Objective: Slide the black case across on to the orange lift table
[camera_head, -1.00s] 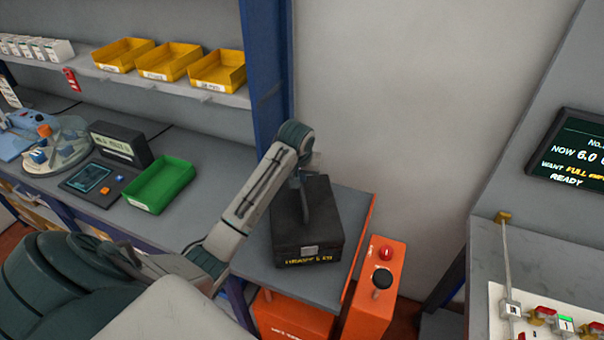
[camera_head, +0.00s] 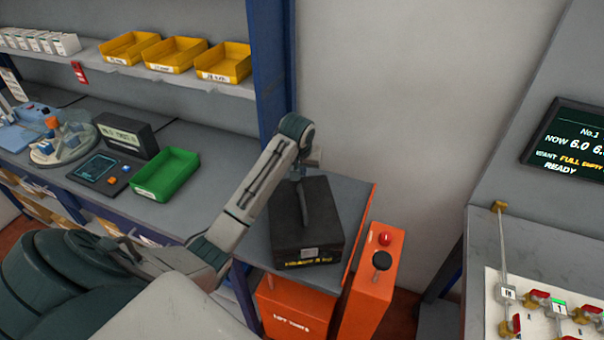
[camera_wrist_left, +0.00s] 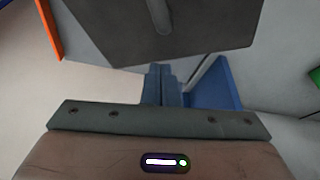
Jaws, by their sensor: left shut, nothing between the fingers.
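The black case (camera_head: 307,228) lies flat, lid up, on the grey top of the orange lift table (camera_head: 355,205), close to its front edge. A dark bar, seemingly its handle, runs along the lid. My left gripper (camera_wrist_left: 160,85) is shut and empty at the case's far side, its arm reaching over from the left. In the head view the fingertips are mostly hidden behind the case. In the left wrist view the case (camera_wrist_left: 155,48) fills the top, just beyond the shut fingers; I cannot tell whether they touch it. My right gripper is out of view.
The grey bench with a green bin (camera_head: 166,174) and a small display unit (camera_head: 125,135) is to the left. A blue post (camera_head: 270,60) and the wall stand behind. An orange control box (camera_head: 372,285) with red and black knobs is at the right.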

